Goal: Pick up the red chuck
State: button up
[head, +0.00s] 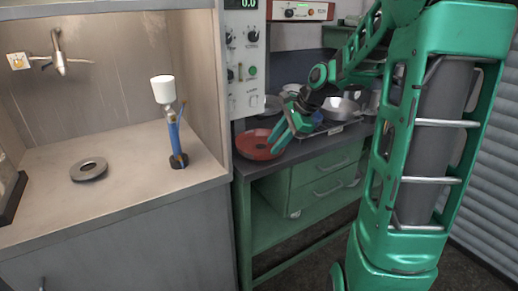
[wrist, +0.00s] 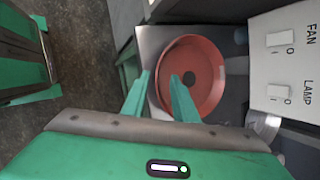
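The red chuck (head: 252,148) is a shallow round red dish on the grey bench top, close to its left front corner. In the wrist view the red chuck (wrist: 207,62) shows a dark round centre. My gripper (head: 281,138) is at the dish's right side in the head view. In the wrist view my gripper (wrist: 159,80) has its two green fingers apart with nothing between them in grip. The left finger appears outside the near rim and the right finger overlaps the dish. I cannot tell whether the fingertips touch it or how high above it they are.
Metal pans (head: 340,108) stand further back on the bench. A control panel (head: 245,60) rises at the bench's left, beside a fume cabinet holding a blue-and-white tool (head: 175,137) and a grey ring (head: 89,170). Green drawers (head: 325,180) sit below the bench.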

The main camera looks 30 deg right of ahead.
jog(key=shift+s+d+x, duration=0.1)
jog(key=shift+s+x, duration=0.05)
jog(key=shift+x, duration=1.2)
jog(key=shift+s+d+x, duration=0.1)
jog(key=shift+x, duration=1.25)
jog(key=shift+f, duration=0.2)
grip_shut()
